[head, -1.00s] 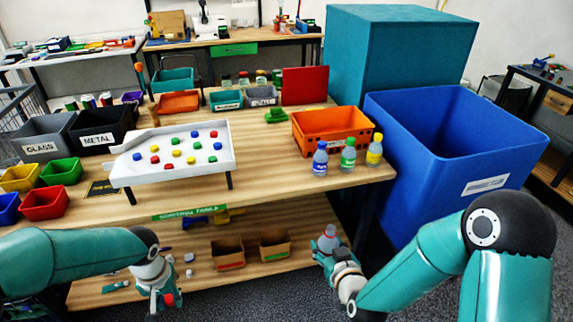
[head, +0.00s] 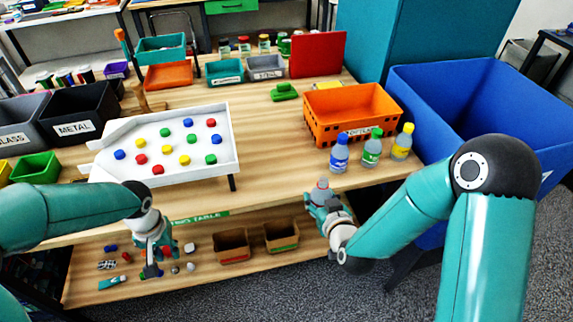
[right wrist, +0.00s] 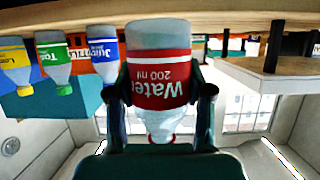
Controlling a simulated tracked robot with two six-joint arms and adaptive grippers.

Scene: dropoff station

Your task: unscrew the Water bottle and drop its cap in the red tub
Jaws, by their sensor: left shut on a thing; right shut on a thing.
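The Water bottle (head: 322,193), clear with a red label, is held by my right gripper (head: 325,203) beside the table's front right. In the right wrist view the bottle (right wrist: 160,85) appears neck down, between both fingers of my right gripper (right wrist: 165,95); the neck looks bare, with a red ring. My left gripper (head: 153,268) points down in front of the lower shelf and is shut on the small red cap, now mostly hidden by the fingers. The red tub is not visible now; my left arm covers that part of the table.
A green tub (head: 35,168) stands on the table's left. A white sorting board (head: 205,160) with coloured pegs is at centre-left. Several capped bottles, one blue-capped (head: 340,155), stand before an orange crate (head: 318,110). A blue bin (head: 425,110) is at right.

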